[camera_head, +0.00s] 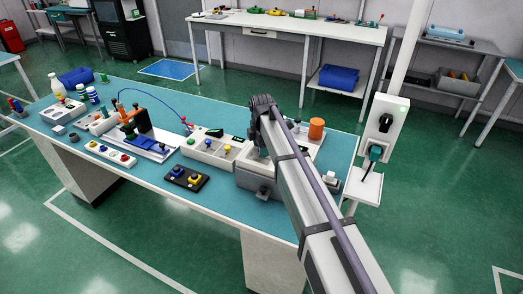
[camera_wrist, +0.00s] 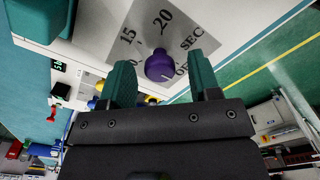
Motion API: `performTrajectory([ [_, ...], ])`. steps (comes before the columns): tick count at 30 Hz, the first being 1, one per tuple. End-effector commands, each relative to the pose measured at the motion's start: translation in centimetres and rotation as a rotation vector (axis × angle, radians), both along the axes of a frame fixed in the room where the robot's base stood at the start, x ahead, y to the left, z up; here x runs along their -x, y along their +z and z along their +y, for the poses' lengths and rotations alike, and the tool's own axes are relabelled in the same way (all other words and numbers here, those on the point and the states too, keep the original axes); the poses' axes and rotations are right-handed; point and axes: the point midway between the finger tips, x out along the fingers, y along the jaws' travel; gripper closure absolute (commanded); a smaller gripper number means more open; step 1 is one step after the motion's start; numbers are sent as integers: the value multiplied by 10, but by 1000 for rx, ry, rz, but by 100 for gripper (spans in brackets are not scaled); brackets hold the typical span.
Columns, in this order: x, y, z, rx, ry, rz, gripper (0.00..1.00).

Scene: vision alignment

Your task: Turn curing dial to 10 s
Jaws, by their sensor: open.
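The curing dial is a round purple knob (camera_wrist: 160,66) on a grey scale plate (camera_wrist: 118,24) in the wrist view. The printed marks 15, 20 and SEC are readable, with OFF partly hidden at the lower right. The left finger is close to other marks, and I cannot read a 10. I cannot tell for sure where the knob points. My gripper (camera_wrist: 161,72) is open, with one teal finger on each side of the knob and visible gaps between. In the head view my arm hides the dial and the fingers.
A white post box (camera_head: 383,122) stands at the bench's right end.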

Motion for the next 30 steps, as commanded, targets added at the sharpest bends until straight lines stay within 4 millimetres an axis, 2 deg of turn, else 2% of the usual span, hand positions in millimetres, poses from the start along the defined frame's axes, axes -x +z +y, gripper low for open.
performTrajectory([
  [2, 0, 0, 0, 0, 0, 0, 49],
  [15, 0, 0, 0, 0, 0, 0, 91],
  [23, 0, 0, 0, 0, -18, 0, 92],
  [30, 0, 0, 0, 0, -110, 0, 92],
])
